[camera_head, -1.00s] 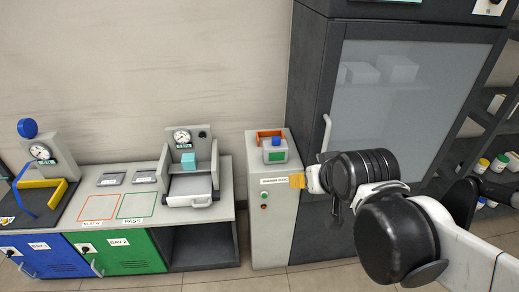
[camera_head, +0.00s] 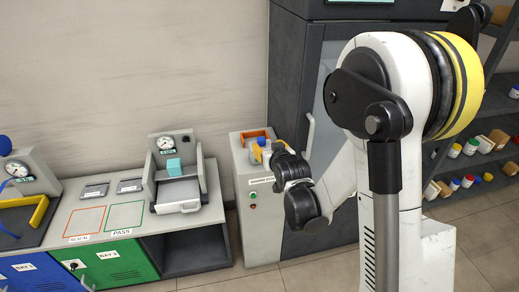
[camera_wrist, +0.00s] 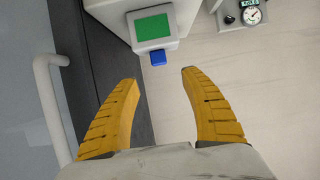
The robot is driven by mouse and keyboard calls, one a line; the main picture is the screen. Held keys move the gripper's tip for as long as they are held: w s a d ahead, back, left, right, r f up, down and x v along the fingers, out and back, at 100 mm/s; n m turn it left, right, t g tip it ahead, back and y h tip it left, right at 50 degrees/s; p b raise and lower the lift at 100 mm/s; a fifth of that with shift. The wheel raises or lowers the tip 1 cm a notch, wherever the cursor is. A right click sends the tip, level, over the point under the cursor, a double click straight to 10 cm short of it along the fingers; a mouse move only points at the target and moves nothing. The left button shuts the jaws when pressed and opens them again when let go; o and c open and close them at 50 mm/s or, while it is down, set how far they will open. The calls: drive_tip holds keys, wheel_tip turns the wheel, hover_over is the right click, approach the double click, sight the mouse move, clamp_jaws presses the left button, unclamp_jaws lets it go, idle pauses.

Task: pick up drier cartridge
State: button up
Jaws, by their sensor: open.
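No part is readably marked as a drier cartridge. A small light-grey unit with a green face (camera_wrist: 152,27) and a blue block (camera_wrist: 158,58) at its edge shows at the top of the wrist view. In the head view the blue block (camera_head: 261,142) is on the grey cabinet top, partly hidden by my gripper (camera_head: 259,153). My gripper (camera_wrist: 160,77) is open and empty, its yellow fingers spread to either side below the blue block in the wrist view. I see no contact there.
An orange bracket (camera_head: 254,134) sits at the back of the grey cabinet (camera_head: 260,222). A tall dark cabinet (camera_head: 290,75) with a door handle (camera_head: 309,135) stands close right. Left is a bench with a teal block (camera_head: 174,167); shelves hold several jars at right.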

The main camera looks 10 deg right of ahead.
sight(262, 139)
drive_tip(key=b+x, duration=0.4)
drive_tip(key=x, duration=0.5)
drive_tip(key=shift+w+f, duration=0.3)
drive_tip(key=shift+w, duration=0.4)
drive_tip(key=shift+c, duration=0.4)
clamp_jaws()
